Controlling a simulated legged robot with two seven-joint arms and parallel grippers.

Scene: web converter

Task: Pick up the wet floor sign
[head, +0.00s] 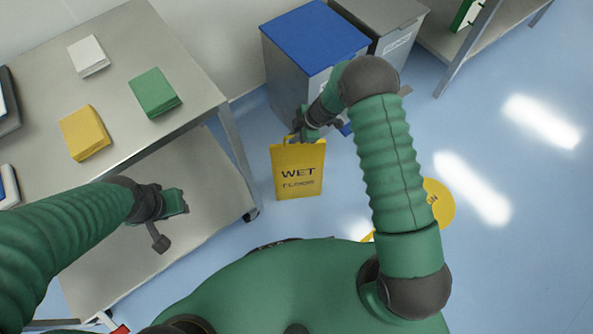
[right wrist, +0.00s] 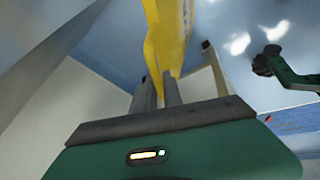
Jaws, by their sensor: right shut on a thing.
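The yellow wet floor sign (head: 298,168) is upright in the middle of the head view, its dark lettering facing me. My right gripper (head: 300,133) is at its top edge, shut on the handle part. In the right wrist view the yellow sign (right wrist: 170,35) runs up from between the two fingers of my right gripper (right wrist: 158,92). I cannot tell whether the sign's foot touches the floor.
A metal cart (head: 195,85) at left carries yellow (head: 84,132), green (head: 154,92) and white (head: 88,55) stacks. A blue-lidded bin (head: 315,42) and a grey bin (head: 385,15) stand behind the sign. A round yellow floor marking (head: 440,205) is partly hidden by my right arm. Floor at right is clear.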

